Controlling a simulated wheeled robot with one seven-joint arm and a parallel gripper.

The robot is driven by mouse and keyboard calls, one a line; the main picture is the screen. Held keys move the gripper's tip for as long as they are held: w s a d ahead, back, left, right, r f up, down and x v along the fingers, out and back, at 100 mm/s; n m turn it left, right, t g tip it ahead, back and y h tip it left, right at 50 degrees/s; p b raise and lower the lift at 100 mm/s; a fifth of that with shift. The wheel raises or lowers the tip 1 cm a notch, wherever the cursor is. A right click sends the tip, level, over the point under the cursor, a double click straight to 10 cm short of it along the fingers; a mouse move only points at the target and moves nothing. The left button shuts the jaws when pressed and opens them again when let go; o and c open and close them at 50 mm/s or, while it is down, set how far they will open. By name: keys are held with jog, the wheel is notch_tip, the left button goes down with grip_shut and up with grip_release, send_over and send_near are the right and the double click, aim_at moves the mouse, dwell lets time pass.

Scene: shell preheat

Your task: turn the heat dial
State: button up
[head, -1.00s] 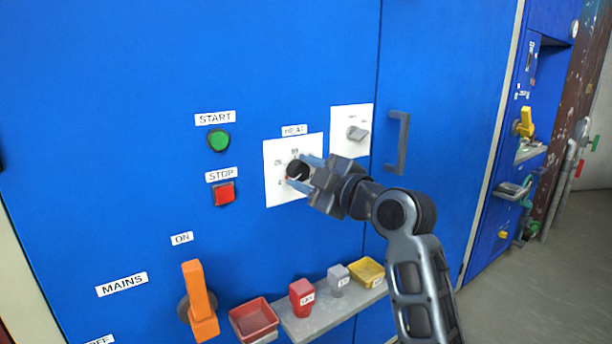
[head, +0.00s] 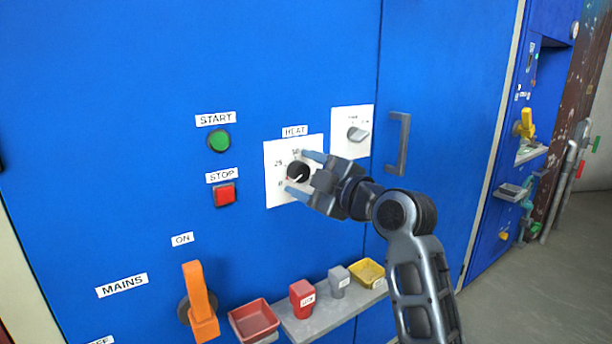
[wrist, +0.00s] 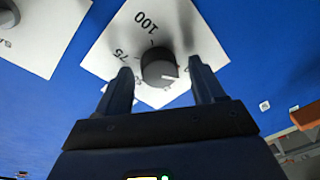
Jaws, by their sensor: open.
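The heat dial (head: 297,171) is a black round knob on a white plate (head: 279,194) under the HEAT label (head: 295,131). In the wrist view the dial (wrist: 158,66) shows a white pointer mark, with the numbers 75 and 100 printed around it. My gripper (head: 299,172) is open in front of the plate. Its fingers (wrist: 166,82) stand on either side of the dial, apart from it. Whether the fingertips reach past the dial's front face, I cannot tell.
A second white plate with a grey knob (head: 358,133) is at upper right, beside a door handle (head: 397,143). Green START (head: 219,140) and red STOP (head: 225,194) buttons are at left. An orange mains lever (head: 199,300) and a shelf (head: 325,317) with small containers are below.

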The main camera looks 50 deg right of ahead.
jog(key=shift+s, duration=0.1)
jog(key=s+a, duration=0.1)
jog(key=s, duration=0.6)
jog(key=shift+s, duration=0.3)
jog(key=shift+a, duration=0.15)
jog(key=s+a+f+m+g, duration=0.1)
jog(key=s+a+f+m, duration=0.3)
jog(key=s+a+f, duration=0.5)
jog(key=s+a+f+m+g, duration=0.1)
jog(key=s+a+f+m, duration=0.2)
jog(key=s+a+f, duration=0.5)
jog(key=s+a+f+m+g+y, duration=0.1)
jog(key=s+a+f+m+y, duration=0.2)
jog(key=s, duration=0.9)
notch_tip(320, 180, up, 17)
jog(key=a+p, duration=0.1)
jog(key=p, duration=1.5)
jog(key=shift+s+a+f, duration=0.2)
jog(key=shift+s+a, duration=0.05)
jog(key=shift+s, duration=0.1)
